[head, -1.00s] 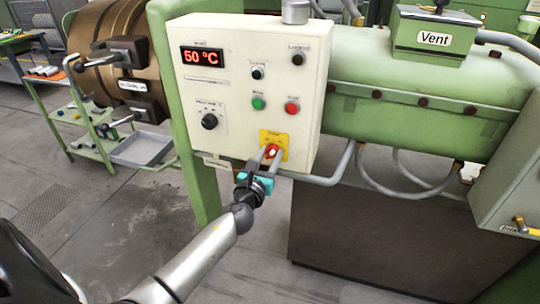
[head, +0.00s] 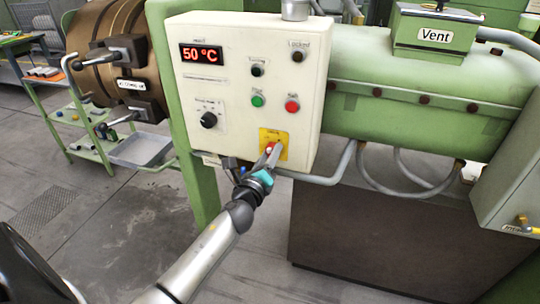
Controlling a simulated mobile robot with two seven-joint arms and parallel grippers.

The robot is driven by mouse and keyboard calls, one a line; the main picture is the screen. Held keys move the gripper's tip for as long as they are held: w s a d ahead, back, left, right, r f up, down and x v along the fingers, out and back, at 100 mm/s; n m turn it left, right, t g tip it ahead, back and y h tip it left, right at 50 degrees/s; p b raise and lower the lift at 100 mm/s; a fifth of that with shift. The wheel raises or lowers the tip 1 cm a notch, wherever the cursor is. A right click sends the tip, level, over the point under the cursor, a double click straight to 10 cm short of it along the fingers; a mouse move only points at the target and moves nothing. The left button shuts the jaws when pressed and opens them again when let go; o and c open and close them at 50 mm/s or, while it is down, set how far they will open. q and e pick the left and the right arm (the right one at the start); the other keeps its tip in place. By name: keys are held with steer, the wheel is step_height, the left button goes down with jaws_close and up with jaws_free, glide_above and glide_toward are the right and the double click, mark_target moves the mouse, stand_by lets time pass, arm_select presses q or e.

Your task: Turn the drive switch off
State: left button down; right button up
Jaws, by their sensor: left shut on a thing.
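The drive switch (head: 270,147) is a red rotary handle on a yellow plate (head: 279,136), low on the right part of the cream control box (head: 240,80). My left gripper (head: 271,154) reaches up to it from below, and its fingers are shut on the switch. The fingers cover most of the handle, so its exact angle is hard to tell. My right gripper is not in view.
Above the switch are a green button (head: 257,100), a red button (head: 292,104) and a black knob (head: 209,120). A grey pipe (head: 325,179) runs just below the box. A green cart (head: 100,150) stands at the left.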

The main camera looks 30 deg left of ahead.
arm_select(q)
steer(key=n, duration=0.5)
steer(key=shift+n, duration=0.4)
stand_by(0.4)
steer(key=shift+c, duration=2.2)
jaws_free()
steer(key=v, duration=1.5)
steer(key=shift+b, duration=0.45)
steer(key=shift+s+d, duration=0.1)
steer(key=shift+d, duration=0.05)
